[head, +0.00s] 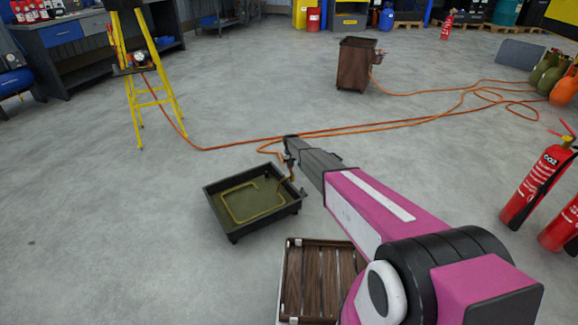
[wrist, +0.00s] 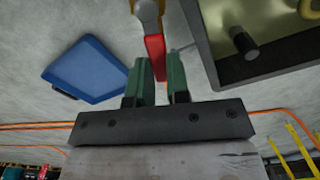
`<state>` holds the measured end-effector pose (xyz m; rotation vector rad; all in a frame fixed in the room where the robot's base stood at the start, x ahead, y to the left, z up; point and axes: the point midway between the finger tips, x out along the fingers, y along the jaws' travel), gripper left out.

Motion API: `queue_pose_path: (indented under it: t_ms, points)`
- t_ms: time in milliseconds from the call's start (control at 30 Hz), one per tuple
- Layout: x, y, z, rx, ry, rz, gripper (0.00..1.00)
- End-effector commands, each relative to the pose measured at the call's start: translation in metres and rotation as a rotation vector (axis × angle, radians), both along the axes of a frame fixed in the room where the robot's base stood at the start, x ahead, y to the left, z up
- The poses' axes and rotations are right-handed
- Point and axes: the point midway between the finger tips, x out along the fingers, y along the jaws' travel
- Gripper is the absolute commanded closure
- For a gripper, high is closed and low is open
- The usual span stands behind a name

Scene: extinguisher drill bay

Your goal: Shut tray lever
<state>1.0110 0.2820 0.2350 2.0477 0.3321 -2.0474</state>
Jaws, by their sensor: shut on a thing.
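The burn tray (head: 268,226) is a dark, low box on short legs, with a yellow looped pipe (head: 232,217) in greenish liquid. It stands on the floor at centre, and its dark wall also shows at top right of the wrist view (wrist: 206,42). The red lever (wrist: 155,58) sits on a brass-coloured valve (wrist: 148,18). My gripper (wrist: 159,78) has its green fingers on either side of the lever's end and is shut on it. In the head view my gripper (head: 291,160) is at the tray's upper right corner, where the lever is too small to make out.
An orange hose (head: 350,127) runs over the floor behind the tray. A slatted wooden crate (head: 318,281) stands in front. Red extinguishers (head: 536,185) stand at right, a yellow stand (head: 156,103) at left. A blue panel (wrist: 88,70) shows in the wrist view.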

Motion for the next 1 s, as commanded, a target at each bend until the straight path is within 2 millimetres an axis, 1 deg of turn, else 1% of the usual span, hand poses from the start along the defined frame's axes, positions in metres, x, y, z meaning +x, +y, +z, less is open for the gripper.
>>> queue_pose_path:
  t_ms: [467, 1000]
  points:
    - [0.002, -0.023, 0.000, -0.001, 0.001, -0.440, 1.00]
    - [-0.008, -0.048, 0.001, 0.000, 0.000, -0.945, 1.00]
